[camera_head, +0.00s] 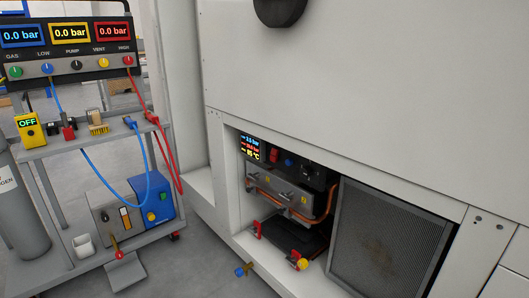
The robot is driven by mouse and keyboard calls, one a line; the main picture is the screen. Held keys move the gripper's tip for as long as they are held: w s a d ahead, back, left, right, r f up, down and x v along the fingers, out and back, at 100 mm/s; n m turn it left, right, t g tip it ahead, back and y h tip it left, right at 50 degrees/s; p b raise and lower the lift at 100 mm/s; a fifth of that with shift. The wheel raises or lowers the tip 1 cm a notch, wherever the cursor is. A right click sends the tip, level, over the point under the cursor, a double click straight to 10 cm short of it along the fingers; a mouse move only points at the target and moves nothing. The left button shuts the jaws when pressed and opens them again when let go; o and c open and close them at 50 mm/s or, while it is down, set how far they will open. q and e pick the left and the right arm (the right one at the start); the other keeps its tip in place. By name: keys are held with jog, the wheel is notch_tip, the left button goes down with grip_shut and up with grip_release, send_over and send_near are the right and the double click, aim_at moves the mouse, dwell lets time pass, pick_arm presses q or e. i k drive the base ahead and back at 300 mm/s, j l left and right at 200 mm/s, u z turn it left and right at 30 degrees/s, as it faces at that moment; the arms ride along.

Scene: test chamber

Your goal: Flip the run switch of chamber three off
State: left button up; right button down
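A large pale grey chamber cabinet (370,95) fills the middle and right of the head view. No chamber number shows on it, so I cannot tell whether it is chamber three. I cannot make out a run switch on it. A low opening in its front shows a small lit display (251,146) with blue, red and yellow lines, the last reading about 85 °C. Dark parts beside the display are too small to tell. Neither of my grippers is in view.
A grey cart (90,143) stands left, bearing a gauge panel (68,62) reading 0.0 bar, a yellow meter (30,129) showing OFF, and a blue unit (151,200) below. Red and blue hoses hang there. A grey cylinder (22,215) stands far left. A mesh panel (385,240) is right of the opening.

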aim_at(273, 157)
jog(key=i+j+z, duration=0.1)
jog(key=j, duration=0.25)
jog(key=i+j+z, duration=0.1)
jog(key=i+j, duration=0.2)
jog(key=i+j+z, duration=0.15)
jog(key=j, duration=0.3)
jog(key=i+j+z, duration=0.15)
jog(key=j, duration=0.45)
jog(key=j+z, duration=0.15)
jog(key=j, duration=0.4)
